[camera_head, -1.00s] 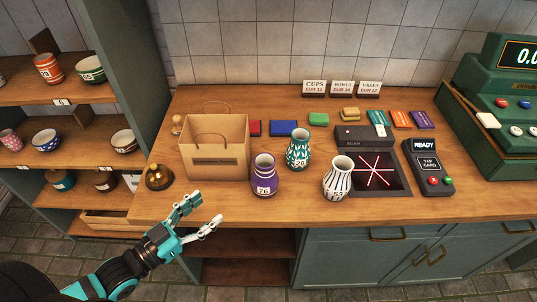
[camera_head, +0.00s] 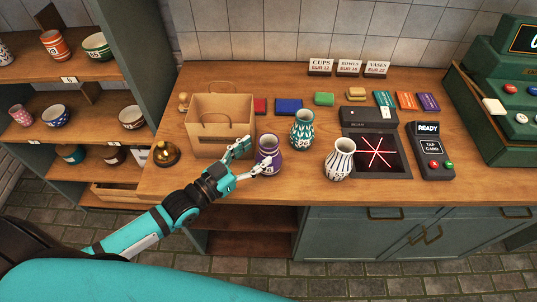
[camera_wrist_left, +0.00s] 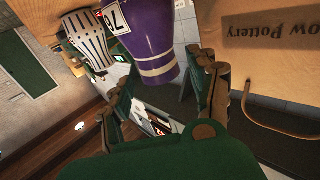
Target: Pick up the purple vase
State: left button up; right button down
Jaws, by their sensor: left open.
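The purple vase (camera_head: 268,155) with white bands and a white number tag stands upright near the front of the wooden counter, right of the paper bag. My left gripper (camera_head: 254,155) is open and empty just left of it, fingers pointing at it. In the left wrist view, the purple vase (camera_wrist_left: 145,45) appears upside down just beyond and between my spread fingers (camera_wrist_left: 160,98); I cannot tell whether they touch it. My right gripper is not in view.
A teal vase (camera_head: 302,130) stands close behind the purple one to the right. A white striped vase (camera_head: 339,159) stands further right beside the scanner (camera_head: 376,152). The paper bag (camera_head: 209,135) is close behind my left gripper. A brass bell (camera_head: 166,153) stands at the left.

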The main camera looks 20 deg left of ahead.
aim_at(261, 150)
pick_arm(q)
jog(key=p+x, duration=0.2)
jog(key=x, duration=0.2)
jog(key=shift+w+d+r, duration=0.1)
jog(key=shift+w+d, duration=0.4)
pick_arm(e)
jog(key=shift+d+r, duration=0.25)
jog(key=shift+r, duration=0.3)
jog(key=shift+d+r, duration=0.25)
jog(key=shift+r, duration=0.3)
pick_arm(q)
jog(key=shift+a, duration=0.1)
jog(key=shift+c, duration=0.3)
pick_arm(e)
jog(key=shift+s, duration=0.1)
pick_arm(q)
jog(key=shift+s, duration=0.1)
jog(key=shift+c, duration=1.1)
jog(key=c, duration=0.9)
grip_shut()
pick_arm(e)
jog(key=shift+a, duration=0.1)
